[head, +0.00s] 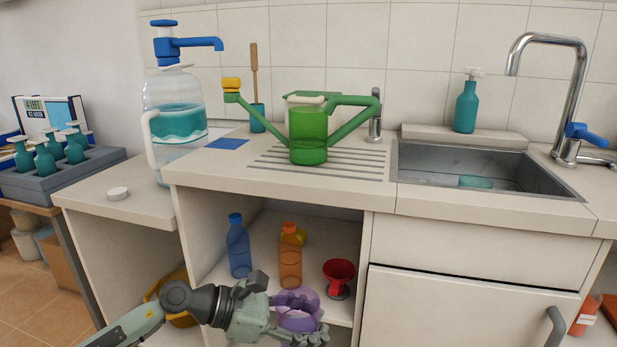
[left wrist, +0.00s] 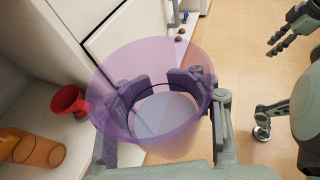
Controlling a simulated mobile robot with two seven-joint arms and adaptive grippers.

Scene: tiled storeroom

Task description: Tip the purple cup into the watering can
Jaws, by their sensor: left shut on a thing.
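The see-through purple cup (head: 297,300) is in front of the lower open shelf. My left gripper (head: 298,318) is shut on it, with fingers on both sides of its wall. In the left wrist view the purple cup (left wrist: 150,75) shows its open mouth and a pale, level surface inside; I cannot tell if that is liquid. The green watering can (head: 308,135) stands upright on the ribbed drainboard, up and behind the cup. My right gripper (left wrist: 284,32) shows partly at the upper right of the left wrist view, apart from the cup.
On the shelf are a blue bottle (head: 238,248), an orange bottle (head: 290,258) and a red funnel-like cup (head: 338,277). The countertop edge overhangs them. A water jug with pump (head: 178,120) stands left of the can; the sink (head: 470,168) is to its right.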

